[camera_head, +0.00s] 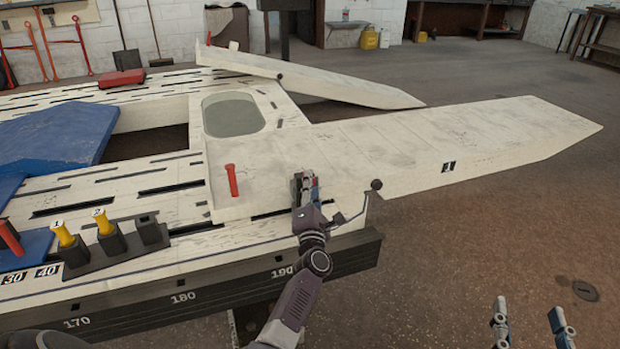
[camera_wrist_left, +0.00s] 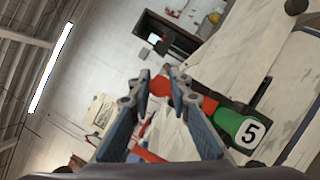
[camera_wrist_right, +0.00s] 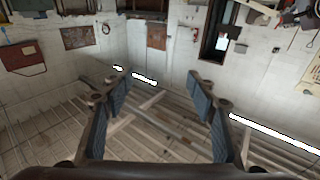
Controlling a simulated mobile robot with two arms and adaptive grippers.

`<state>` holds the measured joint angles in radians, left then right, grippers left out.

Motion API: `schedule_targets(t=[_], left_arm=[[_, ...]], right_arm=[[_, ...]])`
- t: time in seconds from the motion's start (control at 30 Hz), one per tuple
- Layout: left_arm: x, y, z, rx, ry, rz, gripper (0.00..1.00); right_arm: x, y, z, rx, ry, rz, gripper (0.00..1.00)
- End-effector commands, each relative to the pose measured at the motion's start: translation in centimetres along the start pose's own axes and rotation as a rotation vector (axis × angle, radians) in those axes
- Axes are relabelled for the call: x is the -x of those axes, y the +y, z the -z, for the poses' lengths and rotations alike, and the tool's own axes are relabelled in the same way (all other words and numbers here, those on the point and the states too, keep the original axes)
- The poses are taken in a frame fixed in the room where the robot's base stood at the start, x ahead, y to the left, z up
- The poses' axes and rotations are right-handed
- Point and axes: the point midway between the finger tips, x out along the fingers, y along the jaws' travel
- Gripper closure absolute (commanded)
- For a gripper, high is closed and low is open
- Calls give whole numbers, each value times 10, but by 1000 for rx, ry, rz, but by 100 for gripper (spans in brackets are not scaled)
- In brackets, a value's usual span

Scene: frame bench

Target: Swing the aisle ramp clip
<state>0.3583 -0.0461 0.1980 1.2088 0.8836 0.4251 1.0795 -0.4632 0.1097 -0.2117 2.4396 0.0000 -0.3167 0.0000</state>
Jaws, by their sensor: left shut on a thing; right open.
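The near ramp (camera_head: 470,145), a long pale board with a small black number plate, runs from the frame bench (camera_head: 130,205) out to the right over the floor. My left gripper (camera_head: 306,185) is at the bench's near edge beside this ramp. My right gripper (camera_head: 530,316) is open and empty over the floor at the lower right.
A second ramp (camera_head: 320,82) lies behind the first. A red peg (camera_head: 232,181) stands on the bench left of my left gripper. A black holder (camera_head: 112,246) with yellow-handled pieces is at the front left. A blue panel (camera_head: 55,135) lies further left.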

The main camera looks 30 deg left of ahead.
Motion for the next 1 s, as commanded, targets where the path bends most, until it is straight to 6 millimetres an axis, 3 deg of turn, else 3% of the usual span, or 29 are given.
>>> schedule_targets(t=[0.2,0.33,0.87,0.9,1.0], left_arm=[[-1,0,-4,-38,-2,17,100],[-1,-1,-4,-50,-2,23,100],[-1,-2,-4,-58,-2,26,100],[-1,-2,-4,-58,-2,26,78],[-1,-2,-4,-58,-2,26,67]], right_arm=[[8,5,-39,4,-185,-11,48],[12,7,-52,4,-246,-15,48],[15,8,-61,5,-283,-17,48],[15,8,-61,5,-283,-17,48],[15,8,-61,5,-282,-17,48]])
